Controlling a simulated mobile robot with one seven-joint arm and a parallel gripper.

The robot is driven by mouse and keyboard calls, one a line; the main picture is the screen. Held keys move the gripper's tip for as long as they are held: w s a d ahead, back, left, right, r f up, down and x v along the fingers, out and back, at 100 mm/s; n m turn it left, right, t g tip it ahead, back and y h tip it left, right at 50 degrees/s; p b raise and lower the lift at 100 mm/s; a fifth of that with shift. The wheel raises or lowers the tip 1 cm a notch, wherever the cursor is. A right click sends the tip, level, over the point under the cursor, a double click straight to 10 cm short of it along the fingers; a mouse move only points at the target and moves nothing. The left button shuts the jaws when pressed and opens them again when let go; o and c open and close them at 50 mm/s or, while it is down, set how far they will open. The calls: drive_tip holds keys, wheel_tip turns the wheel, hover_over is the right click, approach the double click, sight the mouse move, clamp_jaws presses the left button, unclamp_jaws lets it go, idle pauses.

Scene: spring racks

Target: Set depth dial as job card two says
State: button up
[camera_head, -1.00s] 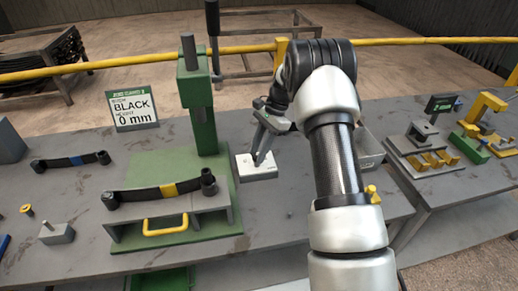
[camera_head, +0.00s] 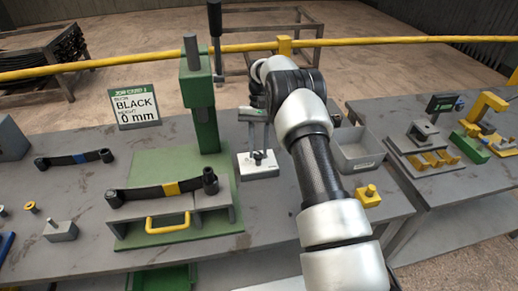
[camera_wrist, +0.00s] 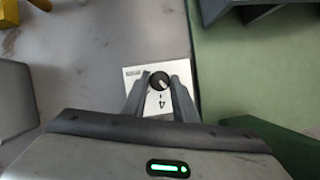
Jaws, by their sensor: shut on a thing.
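The depth dial is a black round knob (camera_wrist: 159,80) with a pale pointer mark, on a white plate (camera_wrist: 133,73) that carries a numeral looking like 4. In the head view the plate (camera_head: 262,172) lies on the bench right of the green press, with the dark knob (camera_head: 258,156) on it. My gripper (camera_wrist: 160,84) is over the plate, its two fingers shut on the knob from both sides. Other markings on the plate are hidden or too small to read. The job card (camera_head: 135,108) stands behind, headed job card 2, reading "BLACK" and "0 mm".
The green press (camera_head: 202,100) stands left of the dial, with a leaf spring (camera_head: 150,192) across its grey supports. A grey bin (camera_head: 357,152) and a yellow block (camera_head: 367,197) are to the right. A second bench (camera_head: 440,180) holds yellow and green fixtures.

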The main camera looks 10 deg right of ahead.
drive_tip(key=shift+a+n+h, duration=0.15)
drive_tip(key=shift+n+h, duration=0.45)
drive_tip(key=shift+n, duration=0.9)
drive_tip(key=o, duration=1.1)
drive_tip(key=shift+c, duration=0.2)
drive_tip(key=p+v, duration=0.1)
drive_tip(key=v, duration=0.6)
drive_tip(key=shift+r+p, duration=0.25)
drive_tip(key=shift+p, duration=0.05)
drive_tip(key=shift+w, duration=0.15)
